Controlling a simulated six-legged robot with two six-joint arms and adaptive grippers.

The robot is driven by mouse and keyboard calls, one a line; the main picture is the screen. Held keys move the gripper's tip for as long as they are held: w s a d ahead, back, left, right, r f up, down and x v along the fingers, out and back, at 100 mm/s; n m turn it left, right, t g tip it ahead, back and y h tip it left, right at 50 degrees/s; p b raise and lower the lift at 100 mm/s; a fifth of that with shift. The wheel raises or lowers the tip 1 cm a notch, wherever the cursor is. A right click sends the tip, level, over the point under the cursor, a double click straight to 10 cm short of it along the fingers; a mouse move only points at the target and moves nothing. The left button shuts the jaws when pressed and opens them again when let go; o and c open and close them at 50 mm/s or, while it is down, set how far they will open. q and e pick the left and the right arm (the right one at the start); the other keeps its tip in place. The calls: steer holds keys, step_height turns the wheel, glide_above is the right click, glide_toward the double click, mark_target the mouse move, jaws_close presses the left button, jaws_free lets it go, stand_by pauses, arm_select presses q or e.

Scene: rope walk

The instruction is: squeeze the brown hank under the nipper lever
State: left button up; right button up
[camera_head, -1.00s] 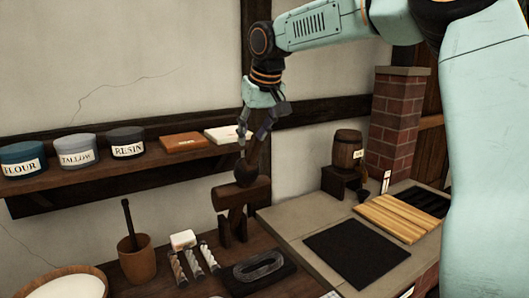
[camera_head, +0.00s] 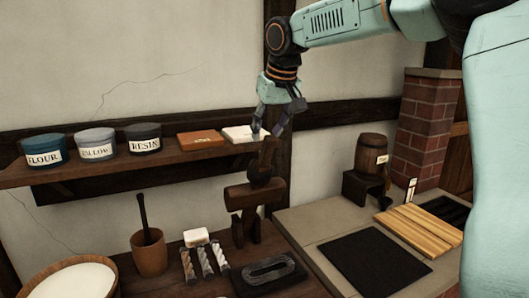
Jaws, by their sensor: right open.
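The nipper is a dark wooden stand with a thick crosswise block (camera_head: 254,196) on uprights, at the back of the bench. Its lever (camera_head: 267,158) rises above the block, with a rounded dark part at its base. My right gripper (camera_head: 268,131) is open, pointing down around or just above the lever's top; I cannot tell whether it touches. Several short twisted hanks lie on the bench in front of the nipper; the leftmost (camera_head: 187,264) looks brownest, the others paler. I cannot make out any hank under the lever. My left gripper is out of view.
A grey coil (camera_head: 268,268) lies on a dark slab right of the hanks. A mortar (camera_head: 149,254) with pestle and a white block (camera_head: 196,237) stand left. The shelf (camera_head: 90,168) behind holds labelled tins. A dark mat (camera_head: 366,263) lies on the right-hand counter.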

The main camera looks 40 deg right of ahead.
mark_target(267, 166)
steer(key=f, duration=0.1)
steer(key=d+f, duration=0.1)
steer(key=f, duration=0.1)
steer(key=shift+w+d+f, duration=0.15)
steer(key=shift+w+d, duration=0.15)
steer(key=shift+w, duration=0.05)
steer(key=f, duration=0.1)
steer(key=w+f, duration=0.1)
steer(key=f, duration=0.1)
steer(key=shift+w+a+f+p, duration=0.1)
steer(key=shift+w+a+p, duration=0.1)
steer(key=shift+w+p, duration=0.15)
steer(key=shift+w+d+f, duration=0.1)
steer(key=shift+w+f, duration=0.2)
steer(key=shift+f, duration=0.35)
steer(key=shift+o, duration=0.3)
steer(key=shift+d, duration=0.2)
jaws_close()
